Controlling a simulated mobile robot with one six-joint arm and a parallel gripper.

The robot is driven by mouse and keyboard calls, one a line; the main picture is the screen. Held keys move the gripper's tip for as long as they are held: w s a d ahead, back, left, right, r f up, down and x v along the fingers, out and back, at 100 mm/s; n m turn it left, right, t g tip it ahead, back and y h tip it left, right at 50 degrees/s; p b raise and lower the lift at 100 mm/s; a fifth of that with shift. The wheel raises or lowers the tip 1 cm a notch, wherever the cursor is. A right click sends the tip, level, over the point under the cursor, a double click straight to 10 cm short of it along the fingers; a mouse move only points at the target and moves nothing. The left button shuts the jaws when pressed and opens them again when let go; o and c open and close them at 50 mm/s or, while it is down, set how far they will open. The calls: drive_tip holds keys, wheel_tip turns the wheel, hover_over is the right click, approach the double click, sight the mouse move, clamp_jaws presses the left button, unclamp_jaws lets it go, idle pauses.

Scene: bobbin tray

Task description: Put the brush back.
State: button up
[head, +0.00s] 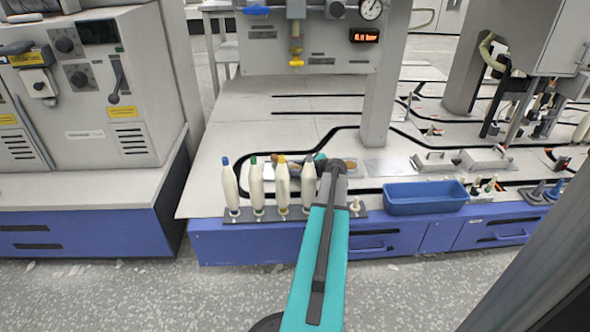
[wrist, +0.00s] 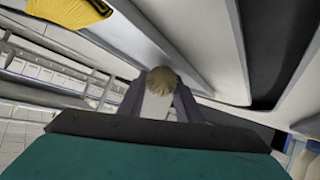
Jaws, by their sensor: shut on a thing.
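My gripper (wrist: 161,104) shows in the wrist view with its two dark fingers closed around the brush (wrist: 161,85). The brush's rounded tan end stands out between the fingertips, with a pale part below it. The rest of the brush is hidden by the fingers and the gripper body. In the head view my teal arm reaches over the bench front, and my gripper (head: 292,163) is low over the worktop behind the bobbins, partly hidden by them.
Several cream bobbins (head: 256,190) with coloured tips stand upright on a dark rack (head: 244,217) along the bench's front edge, close to my arm. A blue tray (head: 425,199) lies to the right. A grey post (head: 380,100) rises behind. The worktop's left part is clear.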

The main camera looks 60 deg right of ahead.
drive_tip(key=shift+f+b, duration=0.6)
drive_tip(key=shift+b, duration=0.1)
drive_tip(key=o, duration=1.2)
drive_tip(key=shift+a+f, duration=0.1)
drive_tip(key=shift+a, duration=0.1)
drive_tip(key=shift+w+r+p, duration=0.1)
drive_tip(key=shift+r+p, duration=0.15)
drive_tip(key=shift+p, duration=0.15)
drive_tip(key=shift+r+p, duration=0.4)
drive_tip(key=shift+p, duration=0.15)
drive_tip(key=p+v, duration=0.1)
drive_tip(key=v, duration=0.3)
drive_tip(key=p+v, duration=0.1)
drive_tip(key=v, duration=0.3)
drive_tip(key=p+v, duration=0.1)
drive_tip(key=v, duration=0.3)
drive_tip(key=shift+d+r, duration=0.2)
drive_tip(key=shift+d, duration=0.05)
